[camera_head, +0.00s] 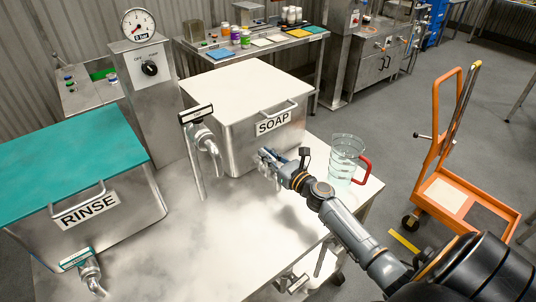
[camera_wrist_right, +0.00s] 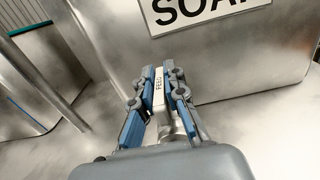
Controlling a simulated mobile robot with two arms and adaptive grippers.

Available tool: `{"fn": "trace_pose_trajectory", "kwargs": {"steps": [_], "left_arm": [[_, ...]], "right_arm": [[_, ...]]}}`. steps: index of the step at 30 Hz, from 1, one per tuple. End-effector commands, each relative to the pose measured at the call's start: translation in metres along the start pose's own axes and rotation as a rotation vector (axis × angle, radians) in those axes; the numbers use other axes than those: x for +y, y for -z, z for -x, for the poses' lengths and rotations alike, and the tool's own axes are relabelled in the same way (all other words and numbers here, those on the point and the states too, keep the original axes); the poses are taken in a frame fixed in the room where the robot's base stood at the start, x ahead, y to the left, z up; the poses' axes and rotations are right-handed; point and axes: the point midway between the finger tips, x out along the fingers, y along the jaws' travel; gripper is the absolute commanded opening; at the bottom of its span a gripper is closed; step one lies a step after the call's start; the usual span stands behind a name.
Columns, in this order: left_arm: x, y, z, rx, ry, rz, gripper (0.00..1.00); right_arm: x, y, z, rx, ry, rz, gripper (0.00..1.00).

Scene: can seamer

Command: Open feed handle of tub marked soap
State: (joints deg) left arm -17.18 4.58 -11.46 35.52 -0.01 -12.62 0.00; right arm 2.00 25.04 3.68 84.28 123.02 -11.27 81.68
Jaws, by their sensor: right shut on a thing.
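The steel tub marked SOAP (camera_head: 240,118) stands on the steel table, with a pale lid and its label on the front. It also fills the upper part of the right wrist view (camera_wrist_right: 230,65). My right gripper (camera_head: 267,158) is low at the tub's front, below the label. In the right wrist view its two fingers (camera_wrist_right: 160,76) are shut on the feed handle (camera_wrist_right: 158,88), a white piece marked FEED, one finger on each side. The fingers hide part of the handle. My left gripper is not in view.
A tap (camera_head: 208,145) on a post stands left of the soap tub. A clear jug (camera_head: 344,158) with a red handle stands right of my gripper. The RINSE tub (camera_head: 135,215) with a teal lid is at left. An orange trolley (camera_head: 450,190) stands on the floor at right.

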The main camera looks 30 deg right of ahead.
Motion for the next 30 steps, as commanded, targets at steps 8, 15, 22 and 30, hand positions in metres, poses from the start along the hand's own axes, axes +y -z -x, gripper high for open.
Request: {"fn": "trace_pose_trajectory", "kwargs": {"steps": [8, 15, 22, 30], "left_arm": [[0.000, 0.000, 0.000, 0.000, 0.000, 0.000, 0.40], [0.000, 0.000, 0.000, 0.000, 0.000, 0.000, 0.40], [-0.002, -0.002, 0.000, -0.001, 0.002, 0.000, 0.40], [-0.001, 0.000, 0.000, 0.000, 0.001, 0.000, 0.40]], "right_arm": [[0.001, 0.001, 0.000, 0.001, -0.001, 0.000, 0.18], [0.001, 0.001, 0.000, 0.001, 0.000, 0.000, 0.34], [0.000, 0.002, 0.005, 0.002, 0.001, 0.000, 0.34], [0.001, 0.003, 0.051, 0.005, 0.001, -0.001, 0.34]]}}
